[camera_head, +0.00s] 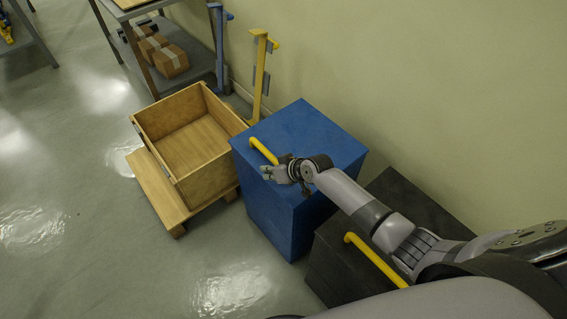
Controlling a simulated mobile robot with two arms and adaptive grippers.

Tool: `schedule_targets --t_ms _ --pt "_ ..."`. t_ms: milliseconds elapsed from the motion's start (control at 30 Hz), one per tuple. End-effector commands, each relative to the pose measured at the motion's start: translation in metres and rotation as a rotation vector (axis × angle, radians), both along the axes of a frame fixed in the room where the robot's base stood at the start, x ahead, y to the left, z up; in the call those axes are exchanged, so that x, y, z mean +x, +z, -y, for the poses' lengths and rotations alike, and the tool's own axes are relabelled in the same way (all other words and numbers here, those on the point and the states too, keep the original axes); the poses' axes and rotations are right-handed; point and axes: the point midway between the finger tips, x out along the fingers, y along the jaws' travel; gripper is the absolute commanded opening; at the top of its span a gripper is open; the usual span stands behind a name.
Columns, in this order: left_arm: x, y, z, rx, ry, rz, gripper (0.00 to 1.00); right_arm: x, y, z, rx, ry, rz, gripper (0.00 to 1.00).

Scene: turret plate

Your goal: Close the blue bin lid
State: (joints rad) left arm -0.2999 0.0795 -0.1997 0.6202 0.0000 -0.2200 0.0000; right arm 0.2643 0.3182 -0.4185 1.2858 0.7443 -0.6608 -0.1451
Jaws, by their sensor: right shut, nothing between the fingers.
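The blue bin (272,216) stands on the floor near the wall, between a wooden crate and a black bin. Its blue lid (312,128) lies flat across the top, with no gap that I can see. A yellow handle (263,151) is on the lid's front left edge. My right gripper (268,173) is shut and empty at the lid's front edge, just below the handle in the picture. I cannot tell whether it touches the lid. My right arm covers part of the lid's right side. My left gripper is not in view.
A black bin (330,262) with a yellow handle (376,262) stands to the right, partly under my arm. An open wooden crate (163,160) on a pallet is at the left. Yellow (259,80) and blue (219,50) posts stand behind. The floor at lower left is clear.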

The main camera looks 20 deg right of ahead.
Motion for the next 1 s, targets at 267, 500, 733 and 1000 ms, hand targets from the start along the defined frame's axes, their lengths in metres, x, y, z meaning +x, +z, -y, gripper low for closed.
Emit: schedule_targets --t_ms 267,500,733,1000 --pt "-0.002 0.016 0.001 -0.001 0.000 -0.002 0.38 -0.031 0.040 0.010 -0.001 0.001 0.001 0.00" --pt "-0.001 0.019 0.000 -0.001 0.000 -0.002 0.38 -0.056 0.067 0.019 -0.002 0.001 0.001 0.00" --pt "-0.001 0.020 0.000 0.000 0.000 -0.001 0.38 -0.065 0.077 0.023 -0.001 -0.001 0.000 0.00" --pt "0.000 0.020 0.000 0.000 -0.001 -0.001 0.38 -0.080 0.075 0.015 -0.011 0.014 -0.016 0.00"
